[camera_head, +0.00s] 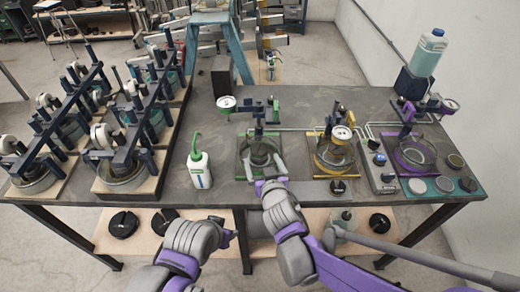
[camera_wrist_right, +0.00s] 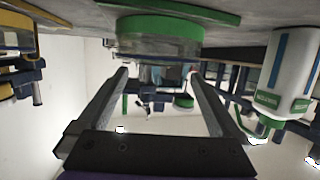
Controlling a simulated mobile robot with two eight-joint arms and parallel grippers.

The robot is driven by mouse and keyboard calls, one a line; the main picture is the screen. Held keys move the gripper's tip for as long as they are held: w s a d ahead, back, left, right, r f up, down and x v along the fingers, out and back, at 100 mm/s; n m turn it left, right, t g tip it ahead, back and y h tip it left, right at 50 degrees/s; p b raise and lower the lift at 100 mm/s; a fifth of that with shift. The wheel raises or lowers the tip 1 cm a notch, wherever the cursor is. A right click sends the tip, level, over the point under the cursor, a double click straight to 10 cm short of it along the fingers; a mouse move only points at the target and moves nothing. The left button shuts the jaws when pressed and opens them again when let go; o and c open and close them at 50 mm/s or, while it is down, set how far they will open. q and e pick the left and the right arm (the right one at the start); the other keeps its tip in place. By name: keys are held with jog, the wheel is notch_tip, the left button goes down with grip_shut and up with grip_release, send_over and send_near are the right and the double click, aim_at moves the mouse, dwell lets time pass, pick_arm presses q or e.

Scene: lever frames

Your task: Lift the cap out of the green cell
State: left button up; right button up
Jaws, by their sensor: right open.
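The green cell (camera_head: 243,160) stands near the table's front edge, a clear vessel on a green-edged base with a green-topped post fixture behind it. Its green ring and glass wall show in the right wrist view (camera_wrist_right: 160,28), which is upside down. A dark round shape (camera_head: 262,147) shows inside the cell; I cannot tell clearly whether it is the cap. My right gripper (camera_head: 268,171) is at the cell's front side. In its wrist view the two fingers (camera_wrist_right: 158,80) are apart, with the cell beyond and between them and nothing held. My left arm is low at the front; its fingers are not clear.
A white squeeze bottle with green nozzle (camera_head: 198,168) stands left of the cell. The yellow cell (camera_head: 331,158) stands close on the right, then a control box (camera_head: 377,170) and the purple cell (camera_head: 412,157). Clamp rigs on wooden boards (camera_head: 128,177) fill the left side.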

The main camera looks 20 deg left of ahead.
aim_at(260, 151)
jog(key=x, duration=0.6)
jog(key=shift+w+d+r+p, duration=0.1)
jog(key=shift+d+r+p, duration=0.1)
jog(key=shift+p, duration=0.15)
jog(key=shift+c, duration=1)
grip_shut()
